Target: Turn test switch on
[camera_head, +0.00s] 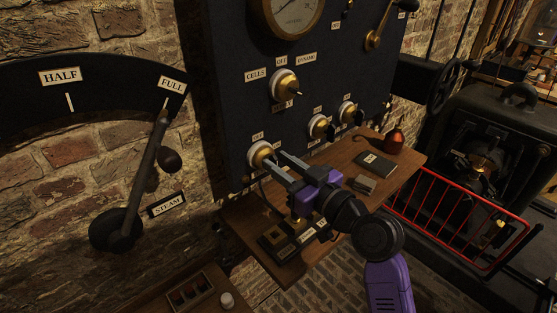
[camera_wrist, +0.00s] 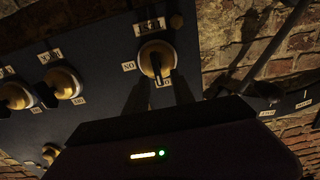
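The switch (camera_head: 262,155) nearest my gripper is a round brass knob with a dark handle, low on the dark panel. It also shows in the wrist view (camera_wrist: 157,58), upside down, with an "ON" label beside it and its dark handle pointing down in the picture toward a partly hidden label.
Two similar knobs (camera_head: 318,126) (camera_head: 347,111) sit to the right, and a larger "CELLS" knob (camera_head: 284,86) above. A wooden shelf (camera_head: 398,171) below holds a dark book (camera_head: 376,164) and a red-brown flask (camera_head: 396,141). A large lever (camera_head: 145,170) stands left, near "FULL".

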